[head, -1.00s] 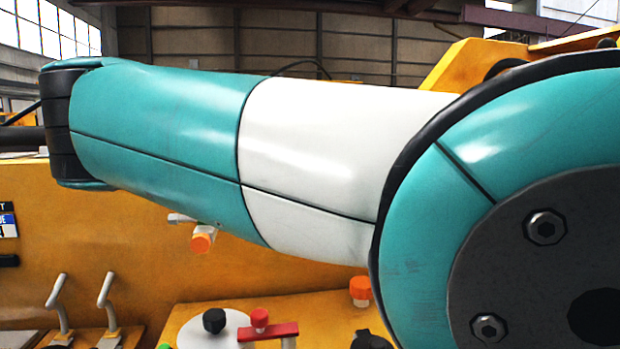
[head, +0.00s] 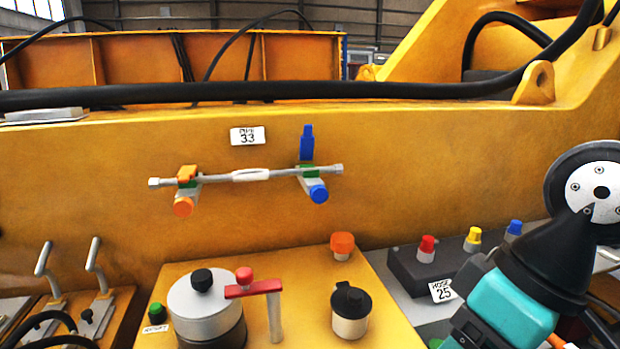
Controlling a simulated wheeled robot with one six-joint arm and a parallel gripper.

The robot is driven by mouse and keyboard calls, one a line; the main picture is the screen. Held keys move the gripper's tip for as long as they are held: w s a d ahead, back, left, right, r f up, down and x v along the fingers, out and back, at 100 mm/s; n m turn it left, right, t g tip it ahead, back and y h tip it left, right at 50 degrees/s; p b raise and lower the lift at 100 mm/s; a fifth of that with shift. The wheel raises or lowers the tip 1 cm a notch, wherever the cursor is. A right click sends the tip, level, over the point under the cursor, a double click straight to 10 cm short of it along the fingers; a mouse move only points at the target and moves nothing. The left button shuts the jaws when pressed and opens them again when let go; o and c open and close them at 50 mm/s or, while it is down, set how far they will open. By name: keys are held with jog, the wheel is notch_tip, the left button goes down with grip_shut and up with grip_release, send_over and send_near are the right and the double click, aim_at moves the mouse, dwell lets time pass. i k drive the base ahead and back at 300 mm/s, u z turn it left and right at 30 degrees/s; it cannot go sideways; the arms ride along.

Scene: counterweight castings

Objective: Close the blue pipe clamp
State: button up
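The blue pipe clamp (head: 307,145) is on the yellow wall in the head view, at the right part of a thin grey pipe (head: 220,178). Its blue flap stands upright above the pipe, so the clamp looks open. Its lower part is green and grey, with a round blue knob (head: 318,194) facing me. The pipe lies across it. The orange pipe clamp (head: 187,174) at the left part of the pipe has its flap lying down over the pipe. My arm shows at the lower right, apart from the clamp; I do not see my gripper's fingers.
Below are a silver pot with a red handle (head: 253,288), a black-capped cylinder (head: 350,310), an orange knob (head: 342,244) and a box with coloured buttons (head: 427,248). The space before the clamp is clear.

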aim_at(306, 149)
jog(key=u, duration=0.05)
jog(key=k, duration=0.65)
jog(key=z, duration=0.15)
jog(key=i, duration=0.65)
jog(key=u, duration=0.7)
jog(key=i, duration=0.6)
jog(key=u, duration=0.7)
